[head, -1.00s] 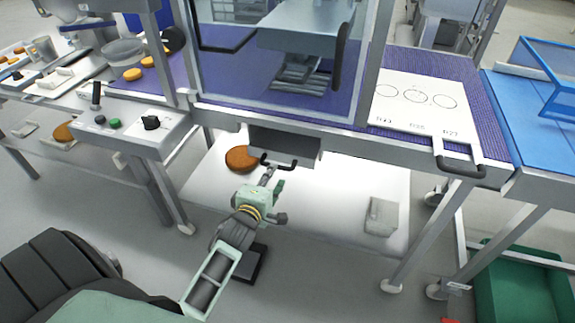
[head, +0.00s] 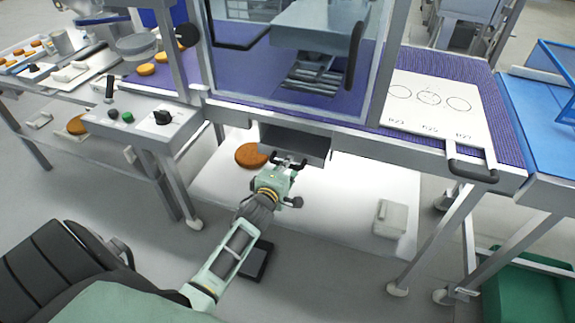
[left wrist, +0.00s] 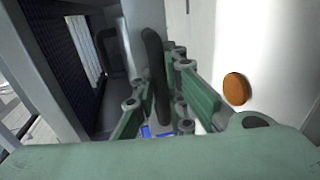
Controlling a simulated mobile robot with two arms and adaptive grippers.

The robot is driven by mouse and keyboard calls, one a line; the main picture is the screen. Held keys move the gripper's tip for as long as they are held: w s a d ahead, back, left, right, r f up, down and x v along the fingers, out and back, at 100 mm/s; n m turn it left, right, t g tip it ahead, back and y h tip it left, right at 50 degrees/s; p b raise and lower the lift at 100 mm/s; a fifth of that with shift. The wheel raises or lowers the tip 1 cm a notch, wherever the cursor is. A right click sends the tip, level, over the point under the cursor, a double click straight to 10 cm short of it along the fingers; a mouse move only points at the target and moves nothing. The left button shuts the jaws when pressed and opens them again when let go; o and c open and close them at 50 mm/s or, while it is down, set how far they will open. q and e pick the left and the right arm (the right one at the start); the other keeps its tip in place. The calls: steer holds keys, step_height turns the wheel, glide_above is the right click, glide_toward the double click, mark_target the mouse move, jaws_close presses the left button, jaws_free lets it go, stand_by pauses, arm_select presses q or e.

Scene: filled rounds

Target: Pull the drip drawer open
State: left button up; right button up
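The drip drawer (head: 312,148) is a dark grey box under the front edge of the machine, with a black bar handle (head: 302,163) on its front. It looks pushed in under the frame. My left gripper (head: 287,164) is at this handle, reaching up from below. In the left wrist view the handle (left wrist: 156,75) stands as a dark upright bar between the green fingers of my left gripper (left wrist: 160,90), which look closed in on it. Part of the handle is hidden behind the fingers in the head view. My right gripper is not in view.
A brown round (head: 251,155) lies on the white lower panel (head: 335,205), left of the drawer; a pale grey block (head: 390,218) lies at its right. A control box (head: 145,120) with knobs stands left. A white board with circles (head: 437,105) lies on the purple belt.

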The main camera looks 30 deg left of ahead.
arm_select(q)
jaws_close()
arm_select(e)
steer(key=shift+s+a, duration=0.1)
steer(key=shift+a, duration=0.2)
arm_select(q)
steer(key=f+p+v, duration=0.2)
steer(key=p+v, duration=0.3)
steer(key=v, duration=0.7)
steer(key=s+f+p+v, duration=0.1)
steer(key=f+p+v, duration=0.2)
steer(key=v, duration=0.9)
steer(key=shift+s+d+p, duration=0.2)
steer(key=shift+s+p, duration=0.1)
steer(key=shift+p, duration=0.6)
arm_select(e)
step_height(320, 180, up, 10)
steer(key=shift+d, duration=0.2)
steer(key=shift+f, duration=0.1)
arm_select(q)
steer(key=o, duration=0.6)
jaws_free()
steer(key=shift+r, duration=0.1)
steer(key=shift+o, duration=0.2)
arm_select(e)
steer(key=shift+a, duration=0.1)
